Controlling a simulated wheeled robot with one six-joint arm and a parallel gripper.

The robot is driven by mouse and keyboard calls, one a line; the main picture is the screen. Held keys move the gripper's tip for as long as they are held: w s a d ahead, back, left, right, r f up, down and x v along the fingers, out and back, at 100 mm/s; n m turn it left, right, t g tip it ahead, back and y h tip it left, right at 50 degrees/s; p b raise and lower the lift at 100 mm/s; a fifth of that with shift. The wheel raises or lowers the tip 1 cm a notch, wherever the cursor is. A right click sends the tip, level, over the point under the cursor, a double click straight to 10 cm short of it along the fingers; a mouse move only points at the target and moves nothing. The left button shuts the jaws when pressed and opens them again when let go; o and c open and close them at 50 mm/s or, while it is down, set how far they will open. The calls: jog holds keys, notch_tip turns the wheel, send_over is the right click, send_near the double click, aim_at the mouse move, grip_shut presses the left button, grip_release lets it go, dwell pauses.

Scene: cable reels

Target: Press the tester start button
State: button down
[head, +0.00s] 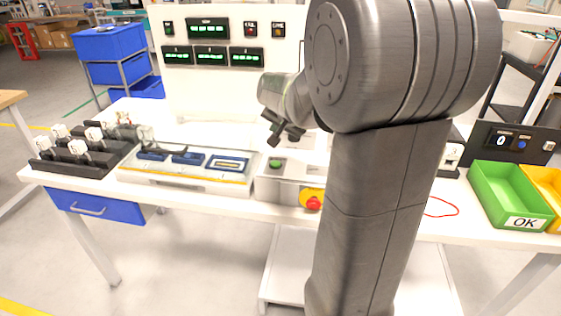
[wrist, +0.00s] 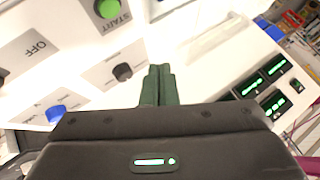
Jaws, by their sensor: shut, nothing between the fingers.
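The green start button (wrist: 107,8) sits at the top of the wrist view, on a white panel with the word START beside it. In the head view a green button (head: 275,163) shows on the grey control box (head: 283,184) at the front of the bench. My gripper (head: 281,136) is shut and empty, above and apart from the box in the head view. In the wrist view its closed fingers (wrist: 158,72) point up the picture, to the right of and below the green button. A black knob (wrist: 122,72) is left of the fingertips.
A red emergency knob on yellow (head: 313,202) is at the box's front right. A blue-moduled tester tray (head: 185,177) lies left of the box. A display panel (head: 225,95) stands behind. A green OK bin (head: 510,196) is at right. My arm hides the bench's middle right.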

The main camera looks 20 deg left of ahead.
aim_at(277, 165)
notch_tip(277, 165, down, 9)
jog(key=b, duration=0.7)
dwell(2.0)
jog(key=shift+f+b, duration=0.35)
jog(key=shift+b, duration=0.05)
jog(key=shift+f+b, duration=0.35)
jog(key=shift+f, duration=0.1)
dwell(0.5)
jog(key=shift+r+p, duration=0.65)
jog(key=shift+r, duration=0.2)
jog(key=shift+r, duration=0.15)
